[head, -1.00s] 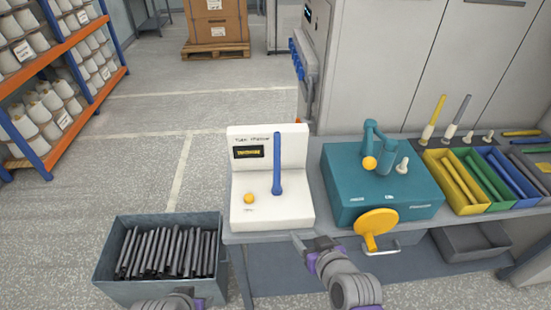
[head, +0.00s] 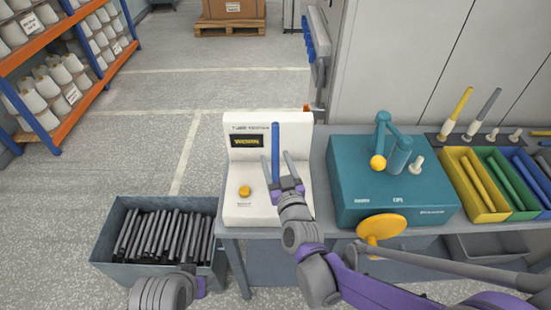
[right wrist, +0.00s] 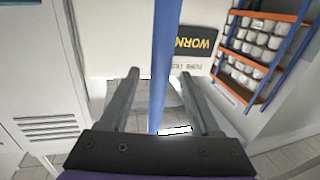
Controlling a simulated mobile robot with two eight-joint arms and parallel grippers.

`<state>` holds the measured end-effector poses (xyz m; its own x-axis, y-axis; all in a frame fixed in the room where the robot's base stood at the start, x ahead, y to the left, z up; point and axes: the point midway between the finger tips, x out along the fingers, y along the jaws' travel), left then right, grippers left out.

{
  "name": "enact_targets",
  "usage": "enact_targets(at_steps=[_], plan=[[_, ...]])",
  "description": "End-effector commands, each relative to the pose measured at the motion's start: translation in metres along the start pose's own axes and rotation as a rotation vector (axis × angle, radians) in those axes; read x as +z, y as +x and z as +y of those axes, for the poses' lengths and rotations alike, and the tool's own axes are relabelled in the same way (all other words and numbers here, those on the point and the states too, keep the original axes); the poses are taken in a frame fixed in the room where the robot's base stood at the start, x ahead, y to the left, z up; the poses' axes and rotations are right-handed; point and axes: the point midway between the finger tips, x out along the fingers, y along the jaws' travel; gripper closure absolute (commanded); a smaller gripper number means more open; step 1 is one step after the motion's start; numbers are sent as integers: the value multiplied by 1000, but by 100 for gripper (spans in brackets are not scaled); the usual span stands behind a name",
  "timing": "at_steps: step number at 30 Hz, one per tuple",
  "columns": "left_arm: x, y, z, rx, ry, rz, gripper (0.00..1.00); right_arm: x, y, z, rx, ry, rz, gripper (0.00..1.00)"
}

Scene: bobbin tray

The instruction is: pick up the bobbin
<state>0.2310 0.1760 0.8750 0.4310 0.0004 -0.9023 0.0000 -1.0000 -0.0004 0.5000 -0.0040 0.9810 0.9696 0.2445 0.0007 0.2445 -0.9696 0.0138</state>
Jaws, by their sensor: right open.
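The bobbin is a blue upright tube (head: 275,150) standing on the white tube tester (head: 238,212). In the right wrist view the blue tube (right wrist: 164,60) runs up between the two fingers. My right gripper (head: 278,170) is open, with a finger on either side of the tube; I cannot tell whether either touches it. The tube's lower part is hidden behind the gripper in the head view. My left arm shows at the bottom left; its gripper (head: 188,269) is mostly hidden and its jaws cannot be made out.
The tester has a display (head: 247,141) reading "WORN" and an orange button (head: 245,191). A grey bin (head: 110,245) of dark tubes stands to the left. A teal machine (head: 345,185) with a yellow disc (head: 382,229) stands right, beside a yellow tray (head: 490,215).

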Motion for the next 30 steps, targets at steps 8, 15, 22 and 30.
enact_targets(at_steps=[8,15,22,30], plan=[[-4,-6,0,0,0,3,50,0,40,1,0,0,0,36],[-4,-6,0,0,0,3,50,0,45,1,0,0,-1,36],[-4,-6,0,0,0,3,50,0,45,1,0,0,0,67],[-4,-6,0,0,0,3,50,0,45,1,0,0,0,100]])
